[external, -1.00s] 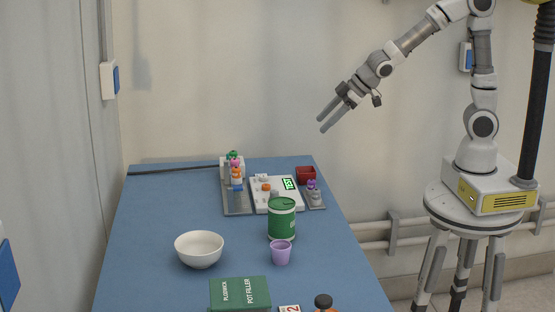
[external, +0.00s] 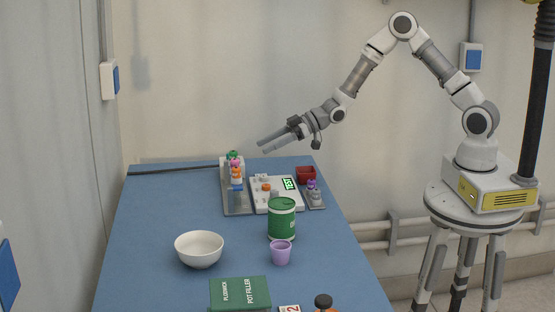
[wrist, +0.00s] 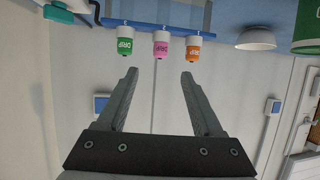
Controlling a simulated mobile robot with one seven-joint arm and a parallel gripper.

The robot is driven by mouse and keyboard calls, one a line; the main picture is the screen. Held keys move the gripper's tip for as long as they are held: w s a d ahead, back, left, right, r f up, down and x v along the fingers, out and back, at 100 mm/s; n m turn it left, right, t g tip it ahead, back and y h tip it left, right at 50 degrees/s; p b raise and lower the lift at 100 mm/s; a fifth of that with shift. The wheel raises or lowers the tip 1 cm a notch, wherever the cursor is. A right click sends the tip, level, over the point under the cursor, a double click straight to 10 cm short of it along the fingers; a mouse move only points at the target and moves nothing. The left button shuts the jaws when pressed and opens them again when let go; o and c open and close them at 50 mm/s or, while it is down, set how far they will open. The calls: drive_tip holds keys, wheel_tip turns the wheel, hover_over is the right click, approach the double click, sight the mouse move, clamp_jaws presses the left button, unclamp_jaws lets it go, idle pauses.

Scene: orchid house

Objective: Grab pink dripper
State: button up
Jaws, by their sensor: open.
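The pink dripper (external: 234,162) stands in a row of coloured drippers at the back left of the blue table. In the wrist view the pink dripper (wrist: 161,43) shows between a green dripper (wrist: 125,44) and an orange dripper (wrist: 193,47), beyond the gap between my fingertips. My gripper (external: 261,147) is open and empty, in the air a little above and to the right of the row. Both fingers of my gripper (wrist: 159,74) show apart in the wrist view, touching nothing.
A white device with a green display (external: 289,184) sits right of the row. A red box (external: 306,174), a green canister (external: 282,220), a purple cup (external: 281,253), a white bowl (external: 199,248) and a green box (external: 240,293) stand on the table. Its left side is clear.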

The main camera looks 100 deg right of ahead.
drive_tip(key=x, duration=1.4)
drive_tip(key=shift+w+f, duration=0.25)
drive_tip(key=shift+w, duration=0.05)
clamp_jaws()
